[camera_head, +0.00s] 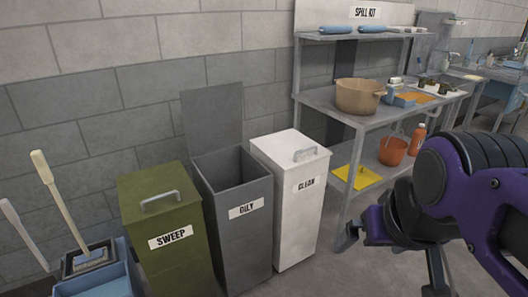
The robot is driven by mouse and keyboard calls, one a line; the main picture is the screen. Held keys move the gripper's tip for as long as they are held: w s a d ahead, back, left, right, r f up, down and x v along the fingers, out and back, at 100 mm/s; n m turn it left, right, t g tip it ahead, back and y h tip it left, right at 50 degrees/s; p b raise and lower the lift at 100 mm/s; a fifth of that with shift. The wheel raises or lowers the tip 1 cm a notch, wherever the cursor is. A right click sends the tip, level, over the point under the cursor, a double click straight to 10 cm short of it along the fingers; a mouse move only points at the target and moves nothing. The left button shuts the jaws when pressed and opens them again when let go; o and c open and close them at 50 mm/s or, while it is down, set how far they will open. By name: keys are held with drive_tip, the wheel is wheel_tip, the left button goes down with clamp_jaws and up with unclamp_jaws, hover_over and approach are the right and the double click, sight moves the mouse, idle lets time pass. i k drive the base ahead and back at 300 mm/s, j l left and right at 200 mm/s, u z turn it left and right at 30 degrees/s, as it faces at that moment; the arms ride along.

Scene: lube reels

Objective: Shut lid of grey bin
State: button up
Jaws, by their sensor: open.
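The grey bin (239,228) labelled OILY stands between a green bin and a white bin. Its lid (212,120) is open and stands upright at the back, against or near the wall. The bin's top is open and its inside is dark. My gripper (402,268) is at the lower right, in front of the shelf unit and well apart from the grey bin. It is open, with its fingers partly cut off by the bottom edge of the view. Nothing shows between the fingers.
The green SWEEP bin (168,243) and white CLEAN bin (293,210) flank it, lids shut. A steel shelf unit (330,104) with a tan pot (359,97) and an orange bucket (392,152) stands behind my arm. Floor before the white bin looks clear.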

sight(212, 114)
drive_tip(key=i+u, duration=0.4)
drive_tip(key=i, duration=0.15)
drive_tip(key=i+l+u, duration=0.25)
drive_tip(key=i+u, duration=0.15)
drive_tip(key=i, duration=0.1)
